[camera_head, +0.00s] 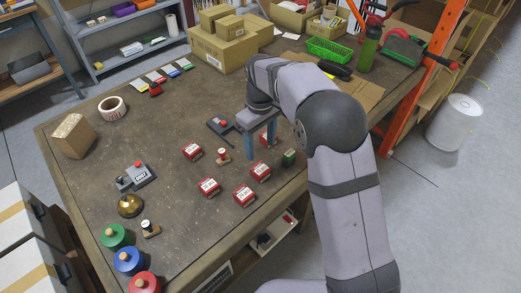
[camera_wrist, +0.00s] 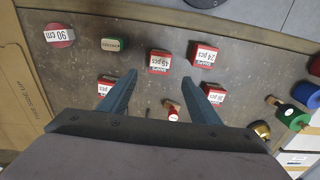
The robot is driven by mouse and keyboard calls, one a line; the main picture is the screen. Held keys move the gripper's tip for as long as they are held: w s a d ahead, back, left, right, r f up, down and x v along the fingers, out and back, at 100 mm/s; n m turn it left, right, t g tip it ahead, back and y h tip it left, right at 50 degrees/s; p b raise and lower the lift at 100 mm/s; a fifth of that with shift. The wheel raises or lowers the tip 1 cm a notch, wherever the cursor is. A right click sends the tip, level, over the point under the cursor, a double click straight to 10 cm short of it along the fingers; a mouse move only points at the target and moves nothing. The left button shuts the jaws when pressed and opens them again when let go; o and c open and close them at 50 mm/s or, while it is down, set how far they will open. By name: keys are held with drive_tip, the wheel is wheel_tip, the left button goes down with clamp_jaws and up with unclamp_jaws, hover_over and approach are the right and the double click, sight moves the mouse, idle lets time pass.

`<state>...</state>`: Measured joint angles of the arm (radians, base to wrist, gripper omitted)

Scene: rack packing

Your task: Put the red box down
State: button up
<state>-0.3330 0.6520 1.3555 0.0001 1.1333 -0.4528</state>
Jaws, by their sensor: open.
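Several similar red boxes with white labels stand on the brown table, and the pictures do not tell which one is meant. One red box (camera_head: 260,171) sits just in front of my gripper (camera_head: 260,153); it also shows in the wrist view (camera_wrist: 158,62), labelled "45 pcs". My gripper (camera_wrist: 160,77) is open and empty, its two blue fingers apart. That box lies just beyond the gap between the fingertips, with clear space at both sides. Another red box (camera_head: 266,139) is partly hidden behind the fingers. Others stand left of the gripper (camera_head: 193,151) and in front (camera_head: 208,187) (camera_head: 244,194).
A small post (camera_head: 222,156) stands left of the fingers, and a green piece (camera_head: 288,157) to their right. A bell (camera_head: 129,206) and coloured knobs (camera_head: 128,260) are at the front left. Cardboard boxes (camera_head: 222,50) stand at the back.

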drive_tip(key=shift+d, duration=0.1)
drive_tip(key=s+d+m, duration=0.3)
drive_tip(key=s+d, duration=0.2)
drive_tip(key=s, duration=0.3)
drive_tip(key=s+d+f+m, duration=0.1)
drive_tip(key=s+d+m, duration=0.2)
drive_tip(key=s+d, duration=0.2)
drive_tip(key=s+d+f+m, duration=0.1)
drive_tip(key=s+d+m, duration=0.2)
drive_tip(key=s, duration=0.9)
drive_tip(key=d, duration=0.3)
drive_tip(key=shift+f, duration=0.25)
wheel_tip(320, 180, up, 2)
drive_tip(key=shift+r+p, duration=0.1)
drive_tip(key=shift+p, duration=1)
drive_tip(key=shift+o, duration=0.5)
